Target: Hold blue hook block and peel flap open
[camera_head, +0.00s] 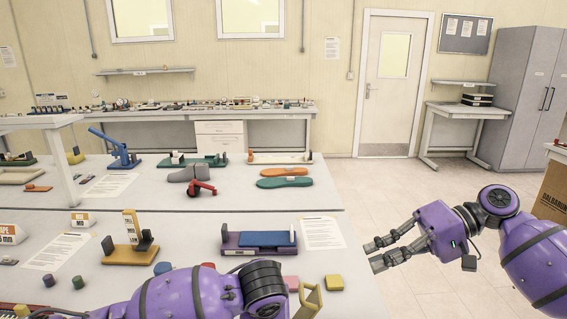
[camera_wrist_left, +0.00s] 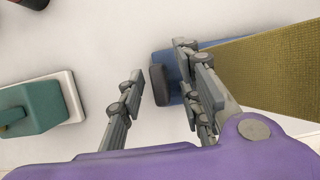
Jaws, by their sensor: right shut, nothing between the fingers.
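In the left wrist view a blue block (camera_wrist_left: 167,60) with a dark rounded end piece (camera_wrist_left: 158,85) lies on the pale tabletop. A yellow woven flap (camera_wrist_left: 265,70) extends from it to the right. My left gripper (camera_wrist_left: 161,68) is open, its fingers spread. The dark end piece shows between the fingers, and the right finger covers part of the blue block. I cannot tell whether they touch. In the head view my left gripper is out of sight.
A teal block on a white base (camera_wrist_left: 40,108) lies left of the fingers. In the head view a purple-based fixture with a blue top (camera_head: 265,240), a yellow-based fixture (camera_head: 130,245) and a paper sheet (camera_head: 322,232) lie on the table. Open floor is at the right.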

